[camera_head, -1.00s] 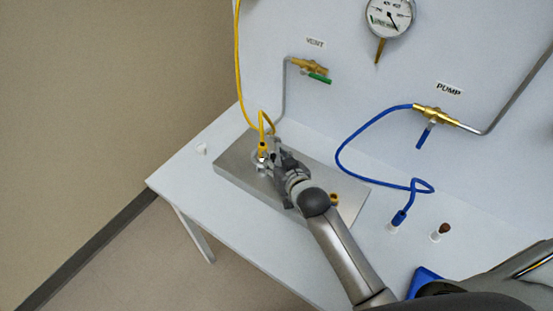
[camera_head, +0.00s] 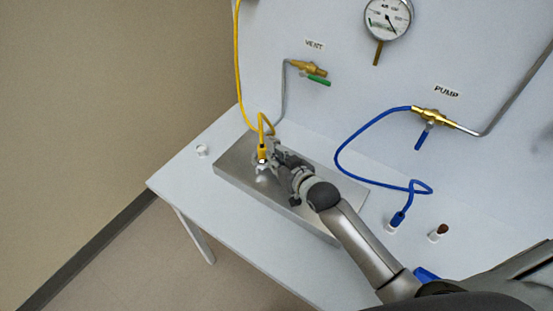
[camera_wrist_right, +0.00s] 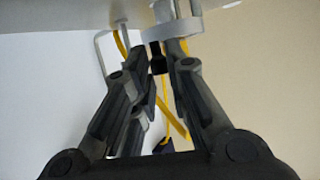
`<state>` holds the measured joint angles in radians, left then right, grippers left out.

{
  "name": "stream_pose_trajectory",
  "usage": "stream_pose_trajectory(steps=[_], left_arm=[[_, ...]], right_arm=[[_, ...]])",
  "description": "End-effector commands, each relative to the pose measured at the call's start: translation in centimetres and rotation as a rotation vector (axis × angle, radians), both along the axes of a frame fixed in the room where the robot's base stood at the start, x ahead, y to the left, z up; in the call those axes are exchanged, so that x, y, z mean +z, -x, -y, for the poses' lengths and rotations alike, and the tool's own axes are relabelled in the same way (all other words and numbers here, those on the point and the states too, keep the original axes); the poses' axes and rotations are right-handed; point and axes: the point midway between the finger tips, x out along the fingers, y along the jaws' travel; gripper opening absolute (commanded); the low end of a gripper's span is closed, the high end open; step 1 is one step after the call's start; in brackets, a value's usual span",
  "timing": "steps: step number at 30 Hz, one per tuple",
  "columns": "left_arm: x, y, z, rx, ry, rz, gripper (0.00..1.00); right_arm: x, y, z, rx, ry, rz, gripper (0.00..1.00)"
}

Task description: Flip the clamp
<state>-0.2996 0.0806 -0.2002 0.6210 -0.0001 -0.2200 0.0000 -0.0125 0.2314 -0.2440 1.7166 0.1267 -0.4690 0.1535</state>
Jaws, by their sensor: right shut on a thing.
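The clamp (camera_head: 260,168) is a small silvery metal fitting at the lower end of the yellow hose (camera_head: 238,62), on the grey metal block (camera_head: 236,171). My right gripper (camera_head: 270,157) reaches it from the right and is shut on it. In the right wrist view the clamp's pale metal ring (camera_wrist_right: 172,32) lies at the tips of my right gripper's fingers (camera_wrist_right: 162,58), with a dark piece between them. The fingers hide part of the clamp, so its exact pose is unclear. My left gripper is not in view.
The block stands on a white bench (camera_head: 190,180). A blue hose (camera_head: 345,141) runs from the PUMP valve (camera_head: 433,115) to a port on the right. The VENT valve (camera_head: 309,67) and gauge (camera_head: 388,16) are on the wall panel. The bench's left end is mostly clear.

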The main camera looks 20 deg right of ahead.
Motion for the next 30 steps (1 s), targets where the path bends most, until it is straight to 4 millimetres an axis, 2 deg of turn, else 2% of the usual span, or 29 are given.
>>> stream_pose_trajectory(steps=[8, 9, 14, 25, 30], left_arm=[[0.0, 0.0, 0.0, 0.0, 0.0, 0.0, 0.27], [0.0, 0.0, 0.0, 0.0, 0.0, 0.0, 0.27], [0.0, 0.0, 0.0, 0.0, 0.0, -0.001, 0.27], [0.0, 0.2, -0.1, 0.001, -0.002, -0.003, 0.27], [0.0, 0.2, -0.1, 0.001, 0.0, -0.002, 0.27]], right_arm=[[0.0, -0.1, 0.0, 0.003, -0.001, 0.001, 0.0], [0.0, -0.1, 0.0, 0.002, -0.001, 0.001, 0.16], [0.0, -0.1, 0.0, 0.002, -0.001, 0.001, 0.36], [0.1, 0.2, 0.1, 0.001, 0.001, 0.0, 0.37], [0.7, 1.8, 0.5, 0.001, 0.001, 0.0, 0.37]])
